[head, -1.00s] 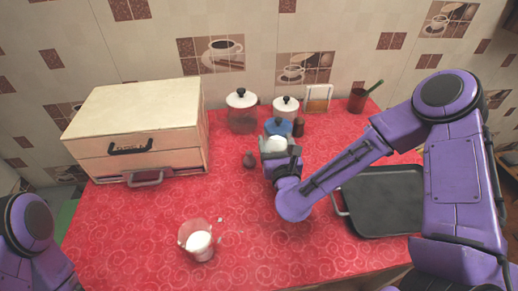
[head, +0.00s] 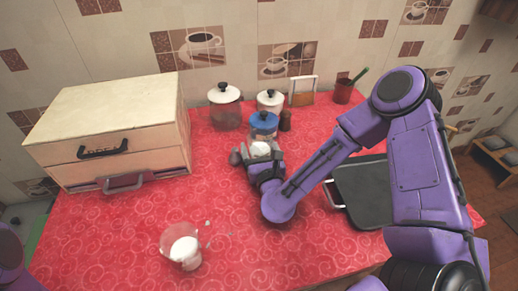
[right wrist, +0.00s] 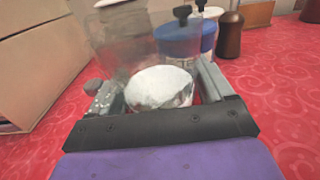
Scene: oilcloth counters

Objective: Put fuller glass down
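A clear glass with white contents (head: 260,149) is between the fingers of my right gripper (head: 262,154), in front of the blue jar. In the right wrist view the white contents (right wrist: 160,88) fill the space between the fingers of the gripper (right wrist: 160,95), which appears shut on the glass. The glass base is hidden, so I cannot tell whether it touches the counter. A second clear glass (head: 183,247), partly filled with white, stands at the counter's front left, apart from both arms. My left gripper is not in view.
Close behind the held glass are a blue jar (head: 263,124), a white-lidded canister (head: 225,108), a smaller lidded jar (head: 270,100) and a brown shaker (head: 285,120). A wooden box (head: 110,130) stands left, a dark tray (head: 365,190) right. The red counter (head: 120,225) is clear front left.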

